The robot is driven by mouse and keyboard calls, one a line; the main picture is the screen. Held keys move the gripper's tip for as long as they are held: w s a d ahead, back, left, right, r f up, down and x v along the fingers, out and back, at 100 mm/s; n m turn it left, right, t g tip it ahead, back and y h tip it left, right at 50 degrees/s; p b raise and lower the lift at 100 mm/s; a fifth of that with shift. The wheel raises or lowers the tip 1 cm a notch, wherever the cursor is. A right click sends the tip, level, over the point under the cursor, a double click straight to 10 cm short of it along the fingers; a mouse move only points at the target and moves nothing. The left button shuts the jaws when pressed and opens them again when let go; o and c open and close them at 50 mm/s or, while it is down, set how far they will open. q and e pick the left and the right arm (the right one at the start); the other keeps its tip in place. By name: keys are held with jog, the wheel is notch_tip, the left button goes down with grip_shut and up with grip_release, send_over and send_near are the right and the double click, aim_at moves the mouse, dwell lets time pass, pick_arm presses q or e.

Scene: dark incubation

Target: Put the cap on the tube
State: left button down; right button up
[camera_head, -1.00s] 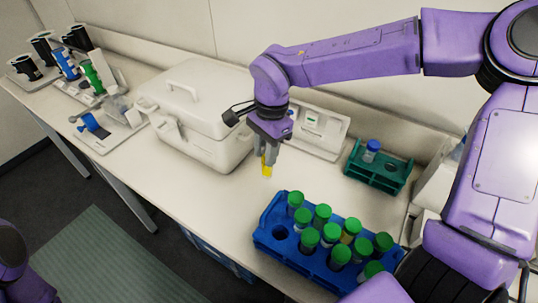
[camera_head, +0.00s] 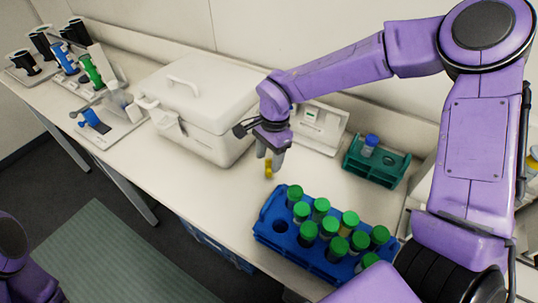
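My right gripper (camera_head: 270,157) points down above the table in front of the white box, with a small yellow thing (camera_head: 268,170) at its fingertips. The fingers look closed on it; whether it is a cap or a tube is too small to tell. A blue rack (camera_head: 262,232) at the front holds several tubes with green caps (camera_head: 301,210). It has an empty hole at its left end. A small green rack (camera_head: 378,175) behind holds a tube with a blue cap (camera_head: 371,140). Only part of my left arm shows at lower left; its gripper is out of view.
A white lidded box (camera_head: 195,105) stands left of my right gripper. A pale device (camera_head: 318,127) stands behind it. Pipettes on stands (camera_head: 90,72) are at the far left. The table (camera_head: 200,190) is clear in front of the box.

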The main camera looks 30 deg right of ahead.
notch_tip(320, 180, up, 12)
jog(key=d+b, duration=0.1)
jog(key=shift+w+d+r, duration=0.15)
jog(key=shift+w+d, duration=0.05)
dwell(0.6)
